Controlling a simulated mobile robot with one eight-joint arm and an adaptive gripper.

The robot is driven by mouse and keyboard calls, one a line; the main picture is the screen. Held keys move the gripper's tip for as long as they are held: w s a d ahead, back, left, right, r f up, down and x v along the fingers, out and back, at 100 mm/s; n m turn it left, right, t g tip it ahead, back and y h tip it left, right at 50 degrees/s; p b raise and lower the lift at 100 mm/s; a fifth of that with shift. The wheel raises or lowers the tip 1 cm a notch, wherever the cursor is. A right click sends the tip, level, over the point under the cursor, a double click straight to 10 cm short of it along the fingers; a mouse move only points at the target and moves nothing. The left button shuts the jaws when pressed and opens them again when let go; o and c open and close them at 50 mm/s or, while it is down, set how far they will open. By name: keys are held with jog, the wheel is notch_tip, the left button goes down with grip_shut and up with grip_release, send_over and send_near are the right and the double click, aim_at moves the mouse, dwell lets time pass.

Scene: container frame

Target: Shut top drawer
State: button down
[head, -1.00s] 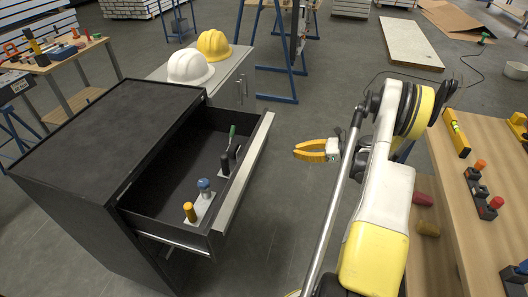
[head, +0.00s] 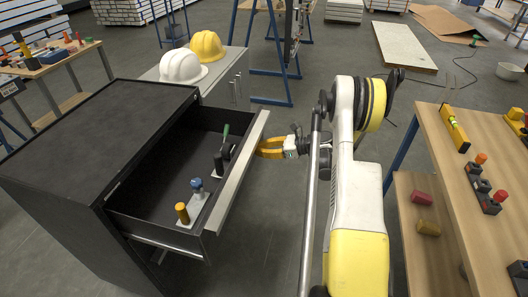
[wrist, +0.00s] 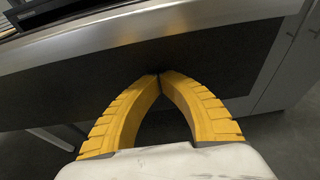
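The top drawer (head: 235,172) of the black cabinet (head: 92,128) stands pulled out, its light metal front edge facing right. My gripper (head: 262,148) is at the outer side of that front, near its far end. Its yellow fingers also show in the wrist view (wrist: 159,77), with their tips together and nothing visible between them. The drawer front (wrist: 150,55) fills much of the wrist view just ahead of the tips. I cannot tell whether the tips touch it.
Inside the drawer lie a green-handled tool (head: 223,140) and metal plates with a blue knob (head: 197,184) and an orange knob (head: 182,212). White (head: 183,66) and yellow (head: 207,46) helmets sit on a grey cabinet behind. A wooden workbench (head: 440,120) stands at right.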

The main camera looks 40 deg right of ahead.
dwell(0.3)
jog(key=b, duration=0.3)
send_over(192, 150)
jog(key=shift+a, duration=0.1)
dwell(0.5)
